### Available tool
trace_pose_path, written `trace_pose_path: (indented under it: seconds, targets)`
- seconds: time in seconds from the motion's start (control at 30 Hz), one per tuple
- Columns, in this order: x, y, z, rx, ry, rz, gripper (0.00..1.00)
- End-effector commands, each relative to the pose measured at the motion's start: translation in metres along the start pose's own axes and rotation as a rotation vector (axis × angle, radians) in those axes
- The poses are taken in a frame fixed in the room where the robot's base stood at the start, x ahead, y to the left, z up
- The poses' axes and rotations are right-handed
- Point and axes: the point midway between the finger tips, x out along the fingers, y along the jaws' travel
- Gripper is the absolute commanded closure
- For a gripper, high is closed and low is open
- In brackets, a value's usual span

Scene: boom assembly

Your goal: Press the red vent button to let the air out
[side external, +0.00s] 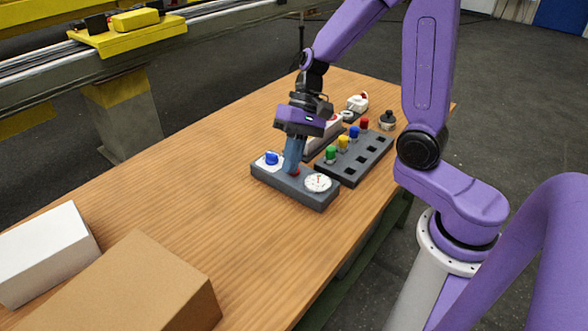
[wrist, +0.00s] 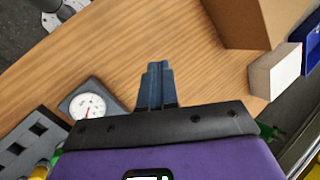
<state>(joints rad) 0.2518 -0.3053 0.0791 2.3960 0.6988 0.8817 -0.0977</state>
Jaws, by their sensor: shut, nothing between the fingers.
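A dark grey box (side external: 262,174) lies on the wooden table in the side external view. It carries a blue knob (side external: 271,158) on a white plate, a round white gauge (side external: 318,182) and the red vent button (side external: 296,171) between them. My gripper (side external: 292,170) is shut and empty, pointing down with its blue-grey fingertips at the red button. The fingers cover part of the button, and I cannot tell whether they touch it. In the wrist view my shut fingers (wrist: 157,88) hide the button, and the gauge (wrist: 88,106) shows to their left.
A dark rack (side external: 352,165) with several coloured pegs stands close behind the box. A white box (side external: 45,250) and a brown carton (side external: 130,290) occupy the table's near left end. The table (side external: 215,185) between them and the grey box is clear.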

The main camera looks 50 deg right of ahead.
Motion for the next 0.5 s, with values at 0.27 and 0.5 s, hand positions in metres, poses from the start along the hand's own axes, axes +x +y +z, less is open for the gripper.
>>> trace_pose_path:
  seconds: [0.27, 0.5]
  targets:
    - [-0.006, 0.002, -0.035, 0.233, 0.056, -0.123, 1.00]
    - [-0.014, 0.011, -0.064, 0.428, 0.115, -0.232, 1.00]
